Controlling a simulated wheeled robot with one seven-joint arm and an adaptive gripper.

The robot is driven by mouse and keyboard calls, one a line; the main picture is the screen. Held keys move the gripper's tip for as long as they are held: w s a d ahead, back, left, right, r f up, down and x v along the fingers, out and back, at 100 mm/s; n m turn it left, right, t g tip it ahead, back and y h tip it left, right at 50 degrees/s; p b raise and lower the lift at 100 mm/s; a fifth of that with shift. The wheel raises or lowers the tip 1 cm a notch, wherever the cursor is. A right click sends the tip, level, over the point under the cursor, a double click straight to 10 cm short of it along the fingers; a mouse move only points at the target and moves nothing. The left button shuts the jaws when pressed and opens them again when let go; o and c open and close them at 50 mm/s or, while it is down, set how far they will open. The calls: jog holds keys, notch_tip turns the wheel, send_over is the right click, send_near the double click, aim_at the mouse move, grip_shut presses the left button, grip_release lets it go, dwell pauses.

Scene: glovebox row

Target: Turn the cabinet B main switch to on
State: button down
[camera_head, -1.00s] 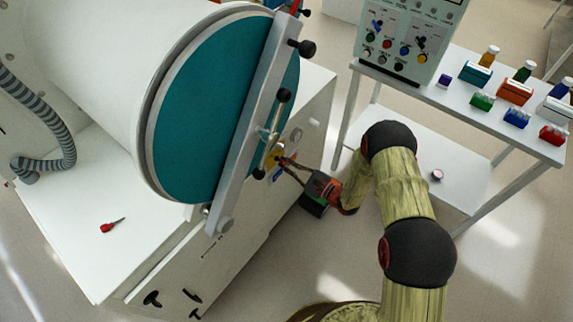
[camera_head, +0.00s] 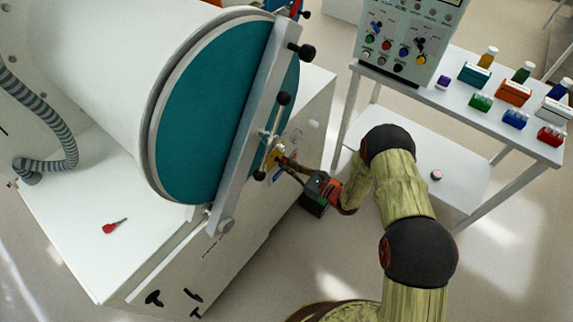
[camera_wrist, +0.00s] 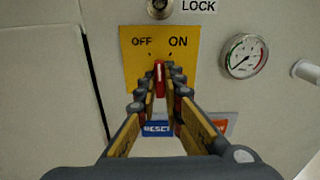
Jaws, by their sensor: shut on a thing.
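In the wrist view the main switch is a red handle (camera_wrist: 160,77) on a yellow plate (camera_wrist: 130,66) marked OFF at left and ON at right. The handle stands about upright, its top between the two words. My gripper (camera_wrist: 160,86) has its two fingers closed on the handle from both sides, hiding its lower part. In the head view my gripper (camera_head: 281,161) reaches the cabinet front at the yellow plate (camera_head: 271,160), beside the round teal door (camera_head: 205,110). The handle cannot be made out there.
A lock (camera_wrist: 159,7) sits above the plate, a pressure gauge (camera_wrist: 244,55) to its right, and a blue RESET label (camera_wrist: 157,128) below. The door's grey bar (camera_head: 250,120) runs close by my gripper. A white table (camera_head: 450,105) with bottles and boxes stands right.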

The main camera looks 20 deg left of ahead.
jog(key=shift+m, duration=0.3)
jog(key=c, duration=1.9)
grip_release()
jog(key=v, duration=1.2)
jog(key=shift+f, duration=0.1)
jog(key=shift+f, duration=0.1)
